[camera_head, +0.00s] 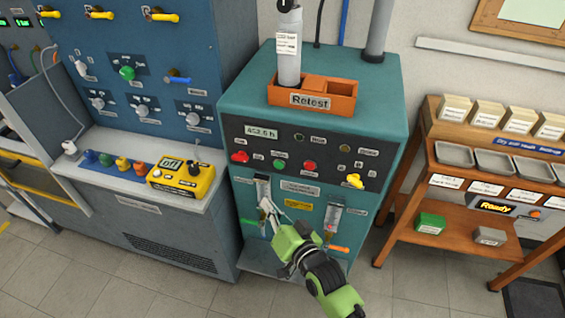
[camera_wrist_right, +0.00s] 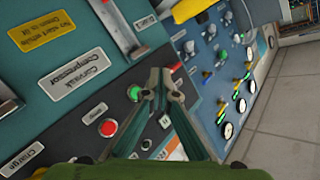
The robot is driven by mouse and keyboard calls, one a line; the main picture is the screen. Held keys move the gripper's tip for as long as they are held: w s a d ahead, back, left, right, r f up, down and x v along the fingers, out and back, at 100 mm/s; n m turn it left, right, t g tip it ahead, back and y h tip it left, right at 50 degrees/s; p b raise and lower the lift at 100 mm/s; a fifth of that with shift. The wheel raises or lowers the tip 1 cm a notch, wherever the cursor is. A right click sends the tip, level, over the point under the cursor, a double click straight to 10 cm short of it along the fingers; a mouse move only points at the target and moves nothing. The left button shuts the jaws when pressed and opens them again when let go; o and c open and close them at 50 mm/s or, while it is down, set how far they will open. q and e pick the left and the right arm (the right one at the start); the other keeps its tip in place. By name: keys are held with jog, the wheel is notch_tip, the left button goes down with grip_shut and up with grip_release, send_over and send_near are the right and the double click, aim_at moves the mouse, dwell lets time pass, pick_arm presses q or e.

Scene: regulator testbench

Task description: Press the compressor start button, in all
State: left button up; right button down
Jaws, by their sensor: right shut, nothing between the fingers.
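The compressor cabinet (camera_head: 250,112) is teal with a dark control strip. A green button (camera_head: 280,165) and a red button (camera_head: 309,166) sit on that strip; which label belongs to which is too small to read. My right gripper (camera_head: 266,206) is shut and empty, its tips in front of the cabinet, below the green button in the picture. In the right wrist view the green button (camera_wrist_right: 134,92) shows just left of the shut fingers (camera_wrist_right: 165,86), and the red button (camera_wrist_right: 108,128) is further left and lower. Whether the tips touch the front cannot be told. My left gripper is not in view.
A red knob (camera_head: 240,157) and a yellow knob (camera_head: 355,181) flank the buttons. Flow tubes (camera_head: 332,218) stand below. An orange "Retest" tray (camera_head: 340,105) with a grey cylinder (camera_head: 289,60) is on top. A blue test bench (camera_head: 215,70) is left, a wooden shelf (camera_head: 440,150) right.

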aim_at(279, 165)
notch_tip(279, 165, up, 2)
jog(key=shift+w+a+r, duration=0.1)
jog(key=shift+r, duration=0.05)
jog(key=shift+w, duration=0.1)
jog(key=w+d+b, duration=0.2)
jog(key=w+b, duration=0.2)
jog(key=w, duration=0.4)
jog(key=shift+d, duration=0.35)
jog(key=shift+w, duration=0.15)
dwell(1.2)
jog(key=shift+w+d, duration=0.15)
jog(key=shift+w, duration=0.2)
